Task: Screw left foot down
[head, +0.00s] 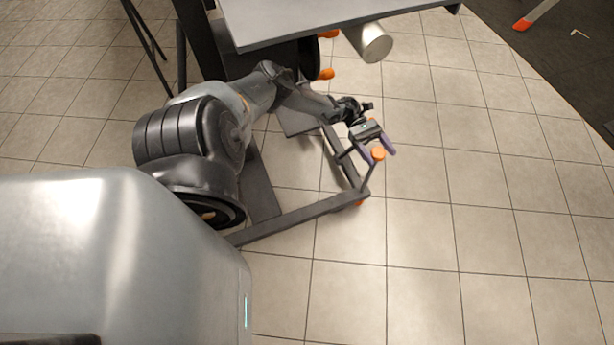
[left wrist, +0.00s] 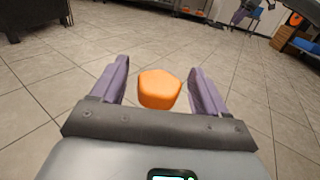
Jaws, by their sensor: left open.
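The left foot's orange knob (head: 378,153) sits at the front corner of the dark grey base frame (head: 300,216). My left gripper (head: 376,150) is at this knob, with its purple fingers open. In the left wrist view the orange knob (left wrist: 159,89) lies between the two spread fingers of my left gripper (left wrist: 158,85). A gap shows on each side of the knob. The stem below the knob is hidden in the left wrist view.
A grey tabletop (head: 330,18) overhangs the base at the top of the head view. A silver cylinder (head: 372,42) sticks out under its edge, near another orange knob (head: 326,74). The tiled floor (head: 480,200) to the right is clear.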

